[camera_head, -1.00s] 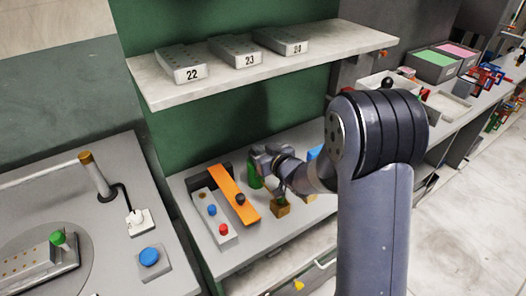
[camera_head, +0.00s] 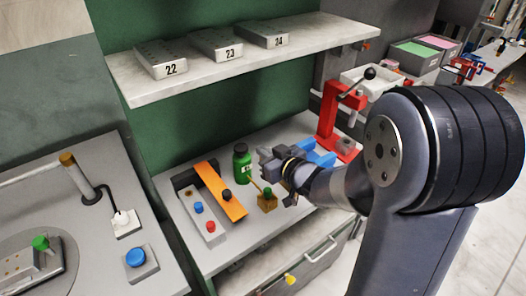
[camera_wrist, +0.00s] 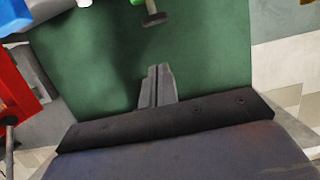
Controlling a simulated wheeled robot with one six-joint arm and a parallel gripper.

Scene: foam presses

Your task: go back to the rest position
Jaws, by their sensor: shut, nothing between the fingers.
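My gripper (camera_head: 268,160) is over the grey bench, just right of a green bottle (camera_head: 241,163) in the head view. In the wrist view its fingers (camera_wrist: 158,86) are together with nothing between them, against the green back wall (camera_wrist: 100,60). My forearm and large dark elbow joint fill the right of the head view.
A small brown block (camera_head: 267,202) stands below my gripper. A red press (camera_head: 330,112) and blue item (camera_head: 318,153) are to the right. A shelf (camera_head: 250,70) holds numbered blocks above.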

